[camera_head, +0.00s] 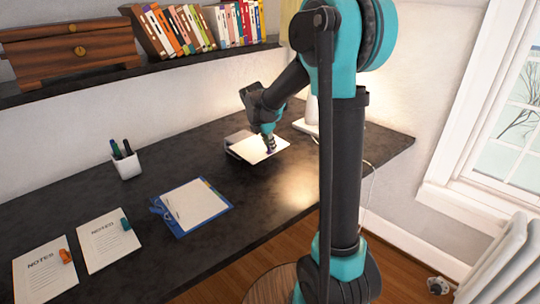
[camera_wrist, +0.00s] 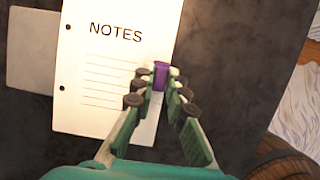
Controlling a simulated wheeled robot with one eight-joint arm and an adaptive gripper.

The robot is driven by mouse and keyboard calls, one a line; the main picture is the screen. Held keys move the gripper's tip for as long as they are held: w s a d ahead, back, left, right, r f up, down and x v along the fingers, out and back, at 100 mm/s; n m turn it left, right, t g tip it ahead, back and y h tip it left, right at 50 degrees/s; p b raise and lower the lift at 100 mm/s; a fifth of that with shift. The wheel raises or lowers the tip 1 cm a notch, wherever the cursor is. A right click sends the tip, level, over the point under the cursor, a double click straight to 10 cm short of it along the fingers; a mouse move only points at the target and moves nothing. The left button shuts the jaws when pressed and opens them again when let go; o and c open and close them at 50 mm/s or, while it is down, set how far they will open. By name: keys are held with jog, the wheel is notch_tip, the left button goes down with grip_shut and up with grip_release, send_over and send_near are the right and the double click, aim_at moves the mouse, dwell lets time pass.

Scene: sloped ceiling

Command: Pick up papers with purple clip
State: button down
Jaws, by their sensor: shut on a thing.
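The papers with the purple clip are a white sheet headed NOTES (camera_wrist: 105,65), with two punched holes at its left edge. The purple clip (camera_wrist: 160,75) sits at the sheet's right edge in the wrist view. My gripper (camera_wrist: 160,82) is shut on the purple clip, with a fingertip on either side of it. In the head view the papers (camera_head: 258,149) are at the back of the dark desk, and my gripper (camera_head: 269,143) reaches down to their right edge. I cannot tell whether the papers are lifted off what is under them.
A grey flat item (camera_wrist: 32,50) lies beside the papers. The dark desk (camera_head: 255,215) also holds a blue clipboard (camera_head: 165,213), a white pen cup (camera_head: 126,166) and two NOTES sheets with green (camera_head: 108,242) and orange clips (camera_head: 42,275). A bookshelf (camera_head: 100,75) runs above.

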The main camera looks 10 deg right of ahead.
notch_tip(320, 180, up, 17)
dwell(0.7)
jog(key=shift+a, duration=0.1)
